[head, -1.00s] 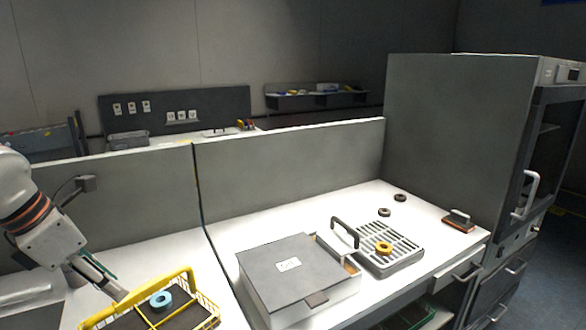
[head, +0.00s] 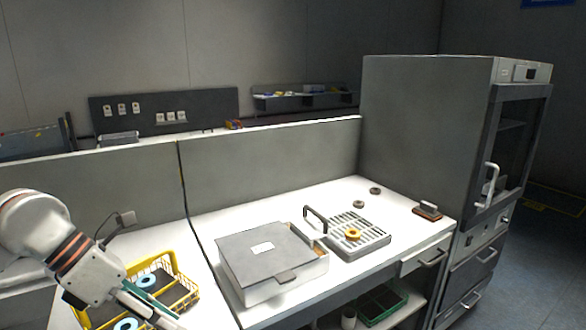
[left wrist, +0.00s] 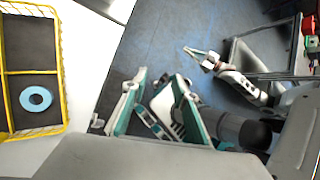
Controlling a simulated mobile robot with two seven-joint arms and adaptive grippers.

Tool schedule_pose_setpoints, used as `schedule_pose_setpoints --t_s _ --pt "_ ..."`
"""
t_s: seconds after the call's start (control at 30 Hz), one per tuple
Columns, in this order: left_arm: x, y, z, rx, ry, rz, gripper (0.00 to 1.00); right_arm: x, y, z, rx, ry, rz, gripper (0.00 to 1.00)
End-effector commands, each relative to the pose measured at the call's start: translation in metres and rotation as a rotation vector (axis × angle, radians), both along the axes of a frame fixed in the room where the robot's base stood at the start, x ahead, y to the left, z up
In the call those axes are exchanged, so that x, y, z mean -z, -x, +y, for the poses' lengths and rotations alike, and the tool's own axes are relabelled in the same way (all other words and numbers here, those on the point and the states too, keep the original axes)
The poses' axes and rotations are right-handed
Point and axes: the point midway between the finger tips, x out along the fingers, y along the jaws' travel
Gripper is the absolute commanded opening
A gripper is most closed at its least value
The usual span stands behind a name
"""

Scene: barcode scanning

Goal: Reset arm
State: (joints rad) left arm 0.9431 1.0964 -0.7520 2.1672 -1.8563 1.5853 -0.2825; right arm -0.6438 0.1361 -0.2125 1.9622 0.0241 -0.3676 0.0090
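My left arm comes in from the left in the head view. Its gripper (head: 150,312) hangs over the front right side of the yellow wire basket (head: 188,270), with its tips near the bottom edge of the picture. In the left wrist view, the teal fingers of my left gripper (left wrist: 160,105) stand apart, with nothing seen held between them. In that view the basket (left wrist: 62,75) is off to the left, apart from the fingers. My right gripper (left wrist: 200,57) shows small in the left wrist view, over the blue floor; its finger opening is too small to tell.
Two light-blue rings (head: 146,281) (head: 126,325) lie in the basket. A grey lidded box (head: 290,290) and a slotted tray (head: 375,245) with a yellow ring (head: 353,234) stand on the white bench. A tall grey cabinet (head: 425,130) stands at the right. Bench space behind the box is clear.

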Motion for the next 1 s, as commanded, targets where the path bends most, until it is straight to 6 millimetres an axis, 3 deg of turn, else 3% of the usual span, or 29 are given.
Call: schedule_pose_setpoints --t_s 0.03,0.2,0.33,0.47,0.6,0.73,0.87,1.0 --pt "0.006 0.008 -0.023 0.025 0.081 0.039 0.28 -0.001 -0.001 0.001 0.000 -0.002 -0.003 0.00" --pt "0.002 0.029 -0.098 0.048 0.432 0.184 0.28 0.000 0.001 0.001 0.000 -0.001 0.000 0.00" --pt "-0.014 0.033 -0.138 -0.016 0.726 0.320 0.28 0.000 0.002 0.000 -0.001 0.000 0.002 0.00" --pt "-0.028 0.020 -0.156 -0.152 1.011 0.467 0.28 0.001 0.002 0.000 -0.001 0.000 0.003 0.00" --pt "-0.023 -0.009 -0.152 -0.379 1.287 0.635 0.28 0.002 0.003 -0.001 -0.002 0.002 0.006 0.00" --pt "0.010 -0.040 -0.129 -0.663 1.503 0.799 0.28 0.003 0.003 -0.001 -0.003 0.004 0.007 0.00" --pt "0.074 -0.060 -0.096 -1.004 1.662 0.965 0.28 0.003 0.004 -0.001 -0.003 0.004 0.007 0.00" --pt "0.162 -0.055 -0.062 -1.382 1.748 1.121 0.28 0.003 0.004 -0.001 -0.002 0.004 0.007 0.00"
